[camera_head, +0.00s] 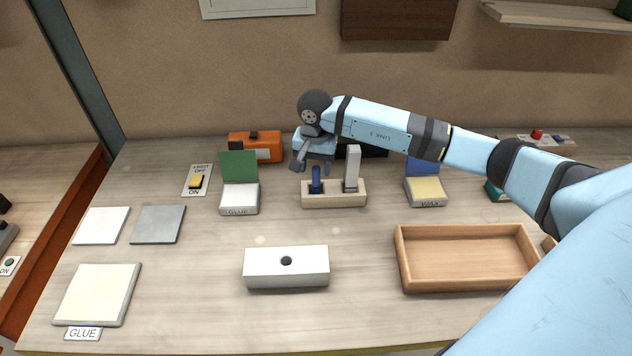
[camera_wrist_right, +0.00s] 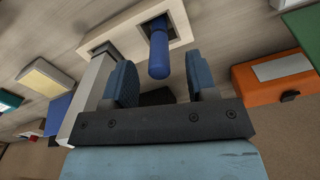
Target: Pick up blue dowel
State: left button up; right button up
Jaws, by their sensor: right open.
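The blue dowel (camera_head: 316,181) stands upright in the left hole of a pale wooden holder (camera_head: 334,201). A light grey block (camera_head: 352,170) stands in the same holder's other hole. My right gripper (camera_head: 312,170) is open above and around the dowel's top. In the right wrist view the dowel (camera_wrist_right: 158,55) reaches down between the two blue finger pads of my gripper (camera_wrist_right: 160,70), with a gap on each side. The grey block (camera_wrist_right: 88,97) is just outside the left finger there. My left gripper is not in view.
A white block with a hole (camera_head: 286,267) lies in front of the holder, and an empty wooden tray (camera_head: 466,258) is at right. A green-backed glue pad (camera_head: 239,197) and an orange box (camera_head: 256,147) are left of the holder. My right arm crosses the right side.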

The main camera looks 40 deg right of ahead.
aim_at(316, 178)
notch_tip(316, 178, down, 5)
jog(key=shift+d+r+p, duration=0.1)
jog(key=shift+d+p, duration=0.05)
jog(key=shift+p, duration=0.3)
jog(key=shift+c, duration=0.4)
grip_shut()
